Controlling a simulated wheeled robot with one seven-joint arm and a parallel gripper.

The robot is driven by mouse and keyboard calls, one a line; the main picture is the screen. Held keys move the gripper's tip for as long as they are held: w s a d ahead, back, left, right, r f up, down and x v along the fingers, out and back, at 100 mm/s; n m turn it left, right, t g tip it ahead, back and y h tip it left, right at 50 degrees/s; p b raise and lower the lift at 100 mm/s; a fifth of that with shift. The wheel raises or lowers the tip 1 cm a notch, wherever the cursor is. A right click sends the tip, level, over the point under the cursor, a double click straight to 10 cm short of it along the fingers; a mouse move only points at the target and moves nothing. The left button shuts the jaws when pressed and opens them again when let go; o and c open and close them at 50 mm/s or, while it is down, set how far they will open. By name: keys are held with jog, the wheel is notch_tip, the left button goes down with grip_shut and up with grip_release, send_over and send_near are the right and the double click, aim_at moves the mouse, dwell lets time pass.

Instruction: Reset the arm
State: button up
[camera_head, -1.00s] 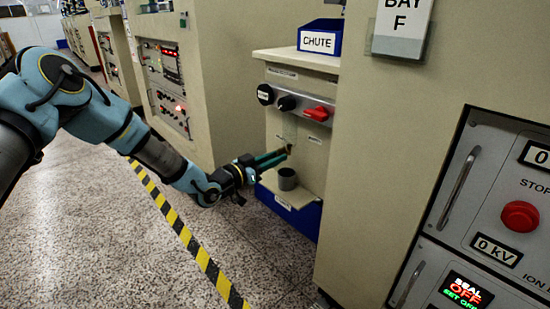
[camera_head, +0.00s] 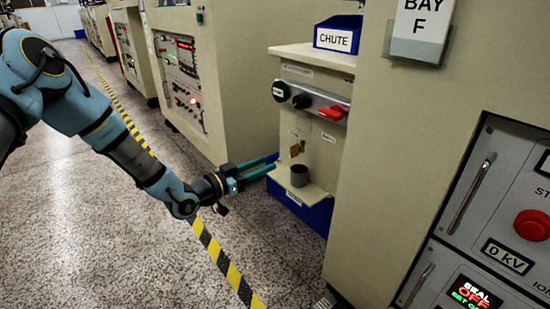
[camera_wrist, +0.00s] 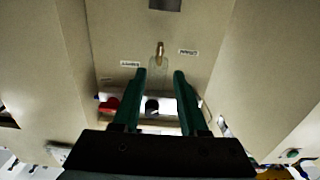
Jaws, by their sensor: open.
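My arm reaches in from the left in the head view. My gripper (camera_head: 275,164) is open and empty, its two green fingers apart and pointing right at the chute station (camera_head: 320,157). A small brass-coloured nozzle (camera_wrist: 159,50) on the station's face lies beyond the fingertips. A dark shape at the top edge is cut off and unclear.
A blue chute bin (camera_head: 338,35) sits on top. Beige cabinets (camera_head: 222,75) stand behind and a control panel (camera_head: 505,220) at right. Floor around the striped tape (camera_head: 222,261) is clear.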

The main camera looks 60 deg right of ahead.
jog(key=shift+w+a, duration=0.2)
jog(key=shift+a, duration=0.45)
